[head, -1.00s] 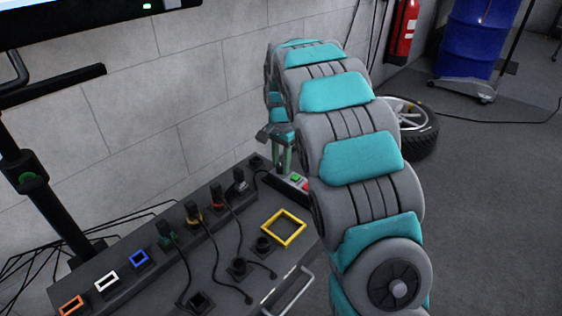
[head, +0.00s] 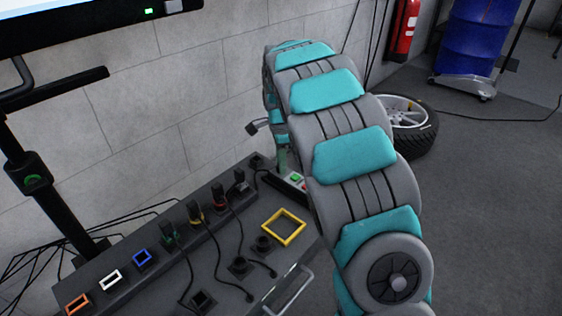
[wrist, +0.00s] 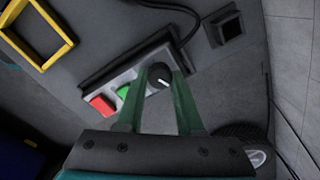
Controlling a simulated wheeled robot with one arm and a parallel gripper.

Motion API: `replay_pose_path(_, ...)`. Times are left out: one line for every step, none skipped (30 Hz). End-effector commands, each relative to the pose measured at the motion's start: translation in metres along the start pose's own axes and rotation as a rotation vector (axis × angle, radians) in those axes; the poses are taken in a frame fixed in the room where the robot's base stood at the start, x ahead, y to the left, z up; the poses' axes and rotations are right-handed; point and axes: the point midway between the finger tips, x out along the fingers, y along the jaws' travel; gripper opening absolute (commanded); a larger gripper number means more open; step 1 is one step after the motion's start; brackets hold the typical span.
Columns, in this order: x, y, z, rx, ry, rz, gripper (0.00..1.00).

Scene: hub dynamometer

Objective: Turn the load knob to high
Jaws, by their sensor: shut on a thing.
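The load knob (wrist: 159,76) is a small round black knob with a white pointer mark, at the end of a control box (wrist: 118,84) in the wrist view. A green button (wrist: 123,92) and a red button (wrist: 101,104) sit beside it on the same box. My gripper (wrist: 160,74) has its green fingers on either side of the knob and is shut on it. In the head view my gripper (head: 281,158) is over the far end of the bench, and my arm hides the knob. No high or low marking is readable.
The grey bench (head: 225,270) carries a yellow square frame (head: 284,227), several plugs with black cables, and smaller orange, white and blue frames. A wheel (head: 408,125) lies on the floor behind my arm. A wall stands close behind the bench.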

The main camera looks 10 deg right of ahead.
Motion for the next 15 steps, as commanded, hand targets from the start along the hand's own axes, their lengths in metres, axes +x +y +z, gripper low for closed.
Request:
replay_pose_path(-0.0002,-0.0001,0.0002,0.005,0.000,0.000,0.00)
replay_pose_path(-0.0002,-0.0002,0.0002,0.007,0.000,-0.001,0.00)
replay_pose_path(-0.0002,-0.0002,0.0002,0.009,0.000,-0.001,0.00)
replay_pose_path(-0.0001,-0.0002,0.0002,0.010,0.000,-0.001,0.00)
replay_pose_path(-0.0001,-0.0002,0.0002,0.010,0.000,-0.001,0.00)
replay_pose_path(-0.0001,-0.0002,0.0002,0.011,0.000,-0.001,0.00)
replay_pose_path(-0.0001,-0.0002,0.0002,0.011,0.000,-0.001,0.00)
replay_pose_path(-0.0001,-0.0002,0.0002,0.011,0.000,-0.001,0.00)
replay_pose_path(-0.0001,-0.0003,0.0002,0.011,0.000,-0.001,0.00)
replay_pose_path(-0.0001,-0.0003,0.0002,0.010,0.000,-0.001,0.00)
replay_pose_path(-0.0001,-0.0002,0.0002,0.010,0.000,-0.001,0.00)
replay_pose_path(-0.0001,-0.0003,0.0002,0.010,0.000,-0.001,0.00)
replay_pose_path(-0.0001,-0.0003,0.0002,0.010,0.000,-0.001,0.00)
replay_pose_path(-0.0001,-0.0003,0.0002,0.010,0.000,-0.001,0.38)
replay_pose_path(-0.0001,-0.0002,0.0002,0.010,0.000,-0.001,0.43)
